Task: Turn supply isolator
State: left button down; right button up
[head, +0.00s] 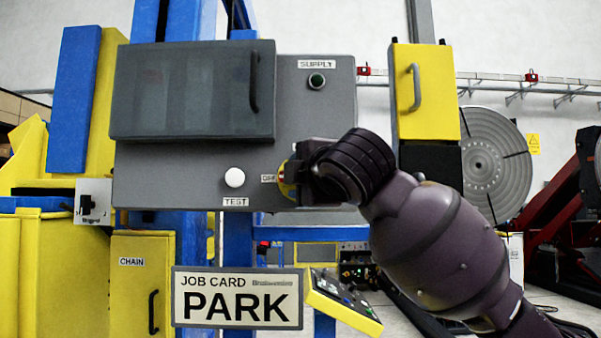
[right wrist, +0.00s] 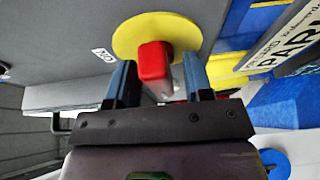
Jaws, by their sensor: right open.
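The supply isolator is on a grey control box (head: 220,150). In the right wrist view it has a round yellow plate (right wrist: 192,32) and a red handle (right wrist: 154,60). In the head view only a sliver of the yellow plate (head: 284,188) shows; my right gripper (head: 292,172) hides the rest. In the right wrist view my right gripper (right wrist: 159,66) is open, its two fingers on either side of the red handle. A gap shows at the right finger; contact at the left finger cannot be told. My left gripper is in neither view.
A grey cover with a handle (head: 192,90) juts out at upper left. A PARK job card (head: 237,298) and a tilted yellow console (head: 342,304) stand below.

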jog(key=shift+w, duration=0.15)
jog(key=c, duration=0.8)
jog(key=shift+o, duration=0.2)
